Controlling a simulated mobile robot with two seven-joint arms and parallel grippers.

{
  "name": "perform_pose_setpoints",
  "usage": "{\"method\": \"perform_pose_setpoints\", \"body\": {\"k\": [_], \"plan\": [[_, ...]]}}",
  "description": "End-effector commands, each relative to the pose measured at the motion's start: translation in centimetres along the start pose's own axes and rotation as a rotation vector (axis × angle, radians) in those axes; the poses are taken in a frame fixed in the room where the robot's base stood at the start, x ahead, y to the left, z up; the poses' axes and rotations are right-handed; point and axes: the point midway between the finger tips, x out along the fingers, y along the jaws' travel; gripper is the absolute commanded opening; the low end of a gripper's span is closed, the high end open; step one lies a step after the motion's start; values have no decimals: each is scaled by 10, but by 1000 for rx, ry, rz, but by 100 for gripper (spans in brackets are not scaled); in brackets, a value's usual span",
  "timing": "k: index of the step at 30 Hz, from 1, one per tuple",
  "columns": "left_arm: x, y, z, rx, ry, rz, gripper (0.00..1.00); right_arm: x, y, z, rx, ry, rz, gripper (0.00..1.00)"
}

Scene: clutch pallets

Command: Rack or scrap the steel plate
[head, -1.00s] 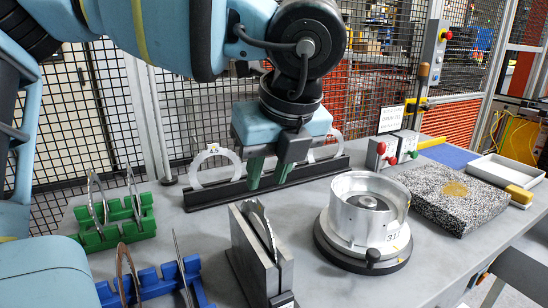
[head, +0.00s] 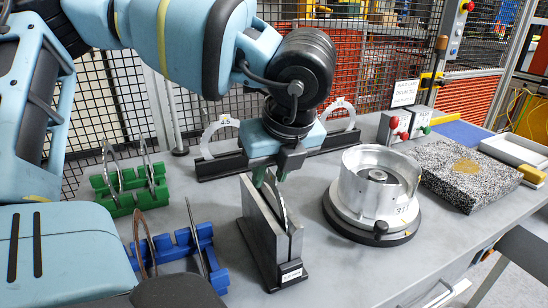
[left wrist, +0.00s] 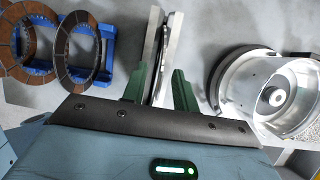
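A thin steel plate (head: 281,208) stands on edge in the narrow slot of a grey upright block gauge (head: 262,240); only its curved upper edge shows. In the left wrist view the plate (left wrist: 158,48) runs between the two pale gauge walls (left wrist: 173,45). My left gripper (head: 271,178) is just above the gauge, pointing down. Its green fingers are apart, one on each side of the plate's line, with no visible contact; it also shows in the left wrist view (left wrist: 163,90). My right gripper is out of view.
A green rack (head: 128,190) and a blue rack (head: 180,258) hold plates at left. A black rail (head: 222,166) with silver rings stands behind. A metal drum (head: 375,190) on a black base is close on the right. A speckled slab (head: 460,175) and white tray (head: 515,152) lie farther right.

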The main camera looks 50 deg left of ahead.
Motion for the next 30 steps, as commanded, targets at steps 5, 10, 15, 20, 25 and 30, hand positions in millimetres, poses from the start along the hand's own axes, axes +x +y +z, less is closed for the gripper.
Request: {"method": "perform_pose_setpoints", "body": {"k": [5, 10, 15, 20, 25, 30], "plan": [[2, 0, 0, 0, 0, -1, 29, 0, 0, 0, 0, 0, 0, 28], [2, 0, 0, 0, 0, -1, 24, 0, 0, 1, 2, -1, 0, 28], [2, 0, 0, 0, 0, 0, 2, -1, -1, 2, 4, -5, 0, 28], [2, 0, 0, 0, -1, -1, 0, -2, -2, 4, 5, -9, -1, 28], [2, 0, 0, 1, -1, -1, 0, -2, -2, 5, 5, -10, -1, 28], [2, 0, 0, 1, -1, -1, 0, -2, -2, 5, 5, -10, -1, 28]]}}
